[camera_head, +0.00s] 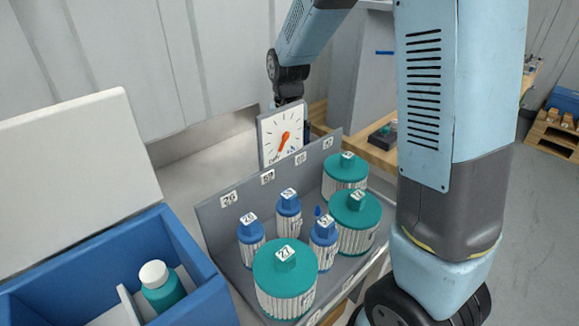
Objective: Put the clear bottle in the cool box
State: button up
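The cool box (215,290) is blue, with its white lid (75,165) open, at the lower left. A teal bottle (163,289) with a white cap stands inside it, beside a white divider (128,303). I see no clear bottle in this view. My gripper (291,100) is at the upper middle, behind the top of a white dial gauge (281,139) with an orange needle. Its fingertips are hidden by the gauge, so I cannot tell whether it is open or shut.
A grey rack (225,217) right of the cool box holds several ribbed vessels, with teal caps (286,262) and blue caps (323,231), bearing number tags. A wooden bench (380,155) with a dark device (383,136) lies behind. A pallet (553,137) stands far right.

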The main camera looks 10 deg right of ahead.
jog(key=shift+f, duration=2)
jog(key=c, duration=1.4)
